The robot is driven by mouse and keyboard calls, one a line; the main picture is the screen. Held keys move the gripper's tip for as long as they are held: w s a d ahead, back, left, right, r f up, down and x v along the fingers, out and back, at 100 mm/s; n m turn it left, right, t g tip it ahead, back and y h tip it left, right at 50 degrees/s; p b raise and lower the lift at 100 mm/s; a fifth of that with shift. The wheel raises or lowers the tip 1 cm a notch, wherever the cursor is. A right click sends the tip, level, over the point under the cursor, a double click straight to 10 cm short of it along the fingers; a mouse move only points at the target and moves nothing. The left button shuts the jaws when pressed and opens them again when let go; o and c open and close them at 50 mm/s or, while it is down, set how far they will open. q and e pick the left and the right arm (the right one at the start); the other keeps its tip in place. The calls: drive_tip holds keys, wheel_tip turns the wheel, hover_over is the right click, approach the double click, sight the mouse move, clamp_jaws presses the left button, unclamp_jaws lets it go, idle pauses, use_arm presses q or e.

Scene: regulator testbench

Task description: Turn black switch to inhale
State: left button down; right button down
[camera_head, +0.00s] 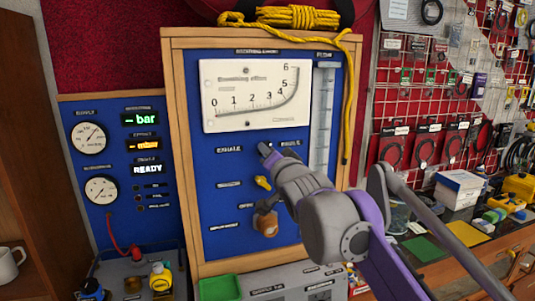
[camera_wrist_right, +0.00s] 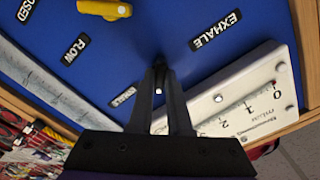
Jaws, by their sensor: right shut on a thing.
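The black switch (camera_head: 264,147) sits on the blue panel (camera_head: 215,177), between the exhale label (camera_head: 228,149) on its left and the inhale label (camera_head: 290,143) on its right. My right gripper (camera_head: 267,151) reaches it from the lower right and is shut on it. In the right wrist view the gripper (camera_wrist_right: 160,75) has its fingers close together at the panel, between the exhale label (camera_wrist_right: 216,31) and the inhale label (camera_wrist_right: 123,97). The fingers hide most of the switch, so I cannot tell which way it points. My left gripper is not in view.
The white gauge (camera_head: 255,95) is above. A flow tube (camera_head: 322,120) and a hanging yellow rope (camera_head: 349,105) are on the right.

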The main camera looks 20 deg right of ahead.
idle(0.4)
drive_tip(key=c, duration=0.9)
unclamp_jaws()
drive_tip(key=shift+o, duration=0.2)
drive_tip(key=s+b, duration=0.1)
drive_tip(key=s, duration=0.9)
drive_tip(key=shift+s+d+b, duration=0.2)
drive_tip(key=shift+s+b, duration=0.1)
drive_tip(key=shift+s, duration=0.1)
